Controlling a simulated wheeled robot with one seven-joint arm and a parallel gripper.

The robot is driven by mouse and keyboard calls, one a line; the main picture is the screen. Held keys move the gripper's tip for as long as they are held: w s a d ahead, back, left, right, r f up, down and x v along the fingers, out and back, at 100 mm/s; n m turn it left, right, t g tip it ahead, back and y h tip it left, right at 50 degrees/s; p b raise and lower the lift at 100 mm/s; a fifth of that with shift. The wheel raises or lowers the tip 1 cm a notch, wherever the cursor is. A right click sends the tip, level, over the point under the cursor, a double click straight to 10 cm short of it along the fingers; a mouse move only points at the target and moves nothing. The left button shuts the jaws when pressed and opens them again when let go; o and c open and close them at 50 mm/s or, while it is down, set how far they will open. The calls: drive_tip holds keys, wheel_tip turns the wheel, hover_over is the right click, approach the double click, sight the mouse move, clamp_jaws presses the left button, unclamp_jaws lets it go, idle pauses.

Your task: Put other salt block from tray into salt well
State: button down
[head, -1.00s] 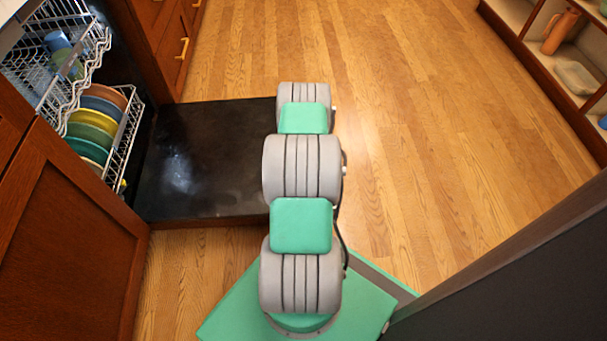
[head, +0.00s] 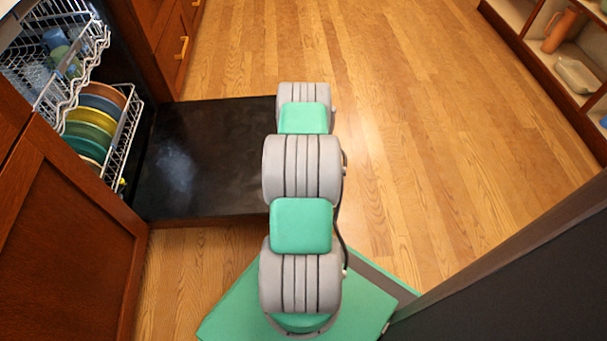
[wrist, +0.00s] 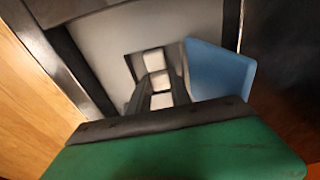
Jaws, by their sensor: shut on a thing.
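In the wrist view, my gripper (wrist: 157,85) points down at a pale grey surface (wrist: 105,45), its two dark fingers closed on a white salt block (wrist: 161,101). More white shows between the fingers; I cannot tell whether it is the same block. Beyond the fingertips, another white block-like piece (wrist: 154,59) shows at a dark, square-edged recess (wrist: 134,66), which looks like the salt well. The fingers hide part of this recess. I cannot tell whether the held block touches its edge. The tray is not clearly seen. The head view does not show my gripper.
A blue panel-like thing (wrist: 222,70) lies close right of the fingers. In the head view, the dishwasher door (head: 205,160) is down, beside racks with coloured plates (head: 92,122). A cupboard front (head: 75,235) stands at left. Wooden floor (head: 420,130) is clear at right.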

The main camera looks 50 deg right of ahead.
drive_tip(key=c, duration=1.1)
unclamp_jaws()
drive_tip(key=shift+r+p, duration=2.45)
drive_tip(key=shift+r, duration=1.1)
